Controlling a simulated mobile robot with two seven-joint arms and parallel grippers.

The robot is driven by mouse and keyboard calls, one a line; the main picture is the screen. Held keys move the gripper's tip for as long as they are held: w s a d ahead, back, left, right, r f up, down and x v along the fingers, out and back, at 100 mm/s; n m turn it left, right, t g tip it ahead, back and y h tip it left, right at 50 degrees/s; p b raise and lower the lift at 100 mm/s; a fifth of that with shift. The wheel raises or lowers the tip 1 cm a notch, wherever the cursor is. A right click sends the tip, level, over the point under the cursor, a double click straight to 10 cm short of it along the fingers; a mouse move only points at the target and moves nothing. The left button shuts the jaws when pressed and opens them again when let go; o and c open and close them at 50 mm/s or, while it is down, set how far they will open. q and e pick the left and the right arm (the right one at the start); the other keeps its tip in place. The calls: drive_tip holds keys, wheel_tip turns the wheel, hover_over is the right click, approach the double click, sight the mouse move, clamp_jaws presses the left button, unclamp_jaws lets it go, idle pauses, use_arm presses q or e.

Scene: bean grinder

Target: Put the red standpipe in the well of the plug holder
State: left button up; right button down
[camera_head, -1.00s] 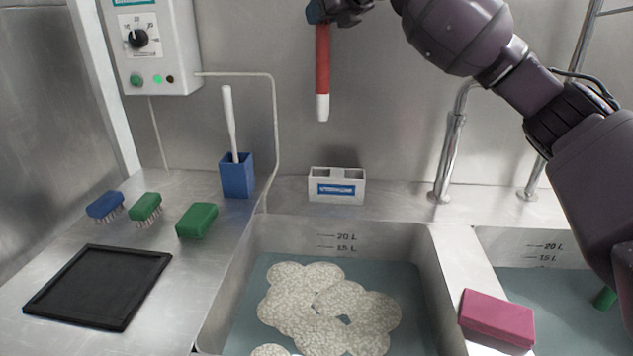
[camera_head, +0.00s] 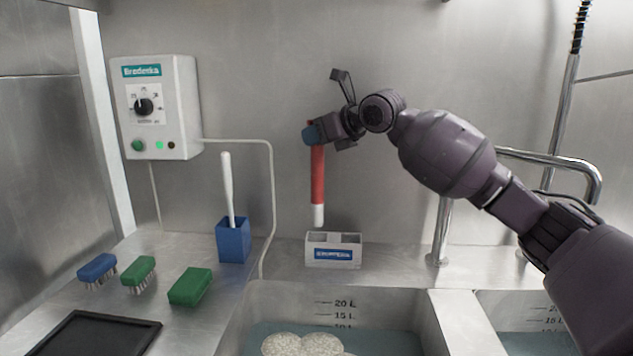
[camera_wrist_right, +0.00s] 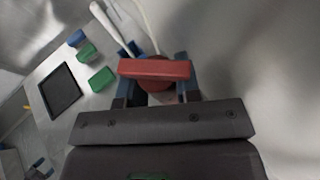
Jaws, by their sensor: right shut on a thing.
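The red standpipe (camera_head: 318,175) hangs upright from my right gripper (camera_head: 312,133), its white lower end pointing down. The gripper is shut on its top. In the right wrist view the red top (camera_wrist_right: 155,69) of the standpipe sits between the blue fingers of the gripper (camera_wrist_right: 156,88). The plug holder (camera_head: 312,256), a pale box with a blue label and two openings on top, stands on the ledge behind the sink. In the head view the standpipe's tip shows just above the left opening; its depth relative to the holder is hard to tell.
A blue cup (camera_head: 233,241) with a white-handled brush stands left of the holder. Blue and green brushes, a green block (camera_head: 190,287) and a black tray (camera_head: 95,335) lie on the left counter. A tap pipe (camera_head: 442,225) rises at right. The sink (camera_head: 400,310) is in front.

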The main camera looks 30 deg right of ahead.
sight(323, 177)
wheel_tip(323, 177, down, 5)
drive_tip(key=shift+w+f+b, duration=0.1)
drive_tip(key=shift+b, duration=0.25)
drive_tip(key=shift+f, duration=0.25)
wheel_tip(323, 177, down, 4)
drive_tip(key=shift+b, duration=0.35)
drive_tip(key=shift+f, duration=0.2)
use_arm(q)
drive_tip(key=shift+w+d+f, duration=0.1)
drive_tip(key=shift+w+f, duration=0.05)
drive_tip(key=shift+w, duration=0.25)
use_arm(e)
drive_tip(key=shift+r, duration=0.15)
drive_tip(key=c, duration=0.8)
unclamp_jaws()
